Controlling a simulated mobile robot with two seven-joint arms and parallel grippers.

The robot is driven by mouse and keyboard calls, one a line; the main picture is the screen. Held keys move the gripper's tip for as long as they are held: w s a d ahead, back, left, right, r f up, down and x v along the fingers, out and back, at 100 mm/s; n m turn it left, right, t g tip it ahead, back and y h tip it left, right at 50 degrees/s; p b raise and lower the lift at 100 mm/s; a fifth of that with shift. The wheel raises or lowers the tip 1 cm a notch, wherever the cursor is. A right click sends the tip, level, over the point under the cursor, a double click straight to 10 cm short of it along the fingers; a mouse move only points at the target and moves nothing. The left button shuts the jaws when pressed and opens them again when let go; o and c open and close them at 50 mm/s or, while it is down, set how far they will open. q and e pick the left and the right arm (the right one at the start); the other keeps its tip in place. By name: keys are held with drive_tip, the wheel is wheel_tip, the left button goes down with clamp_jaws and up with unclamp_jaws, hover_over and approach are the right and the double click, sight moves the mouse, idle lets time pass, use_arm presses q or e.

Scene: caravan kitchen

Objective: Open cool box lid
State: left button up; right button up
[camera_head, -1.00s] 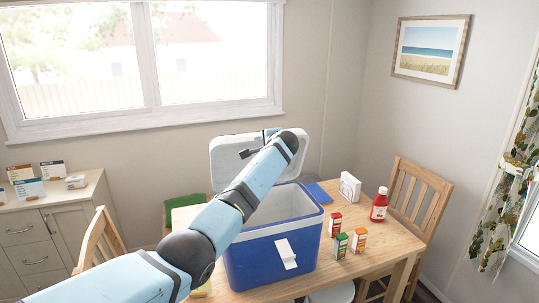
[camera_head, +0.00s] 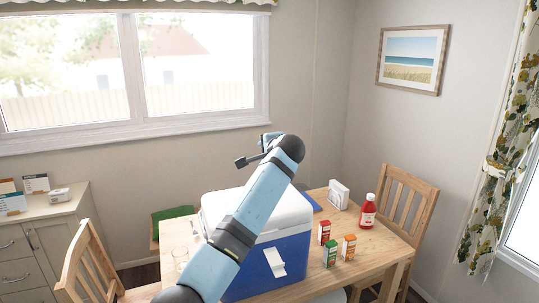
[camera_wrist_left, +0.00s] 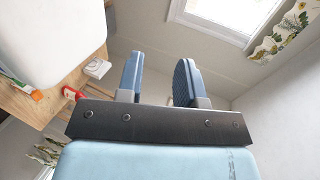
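The blue cool box (camera_head: 290,254) stands on the wooden table. Its white lid (camera_head: 288,211) lies down over the top and looks shut; part of it is hidden behind my left arm. A white latch (camera_head: 274,262) hangs on the front. My left gripper (camera_head: 252,150) is raised above and behind the lid, apart from it. In the left wrist view its two fingers (camera_wrist_left: 158,80) are spread with nothing between them, and the white lid (camera_wrist_left: 50,40) shows at upper left. My right gripper is not in view.
On the table (camera_head: 385,251), right of the box, are several small cartons, a red bottle (camera_head: 367,211) and a white holder (camera_head: 338,195). Wooden chairs stand at left (camera_head: 88,262) and right (camera_head: 404,205). The window wall is behind the box.

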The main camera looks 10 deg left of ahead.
use_arm(q)
drive_tip(key=shift+v, duration=1.65)
drive_tip(key=shift+w, duration=0.1)
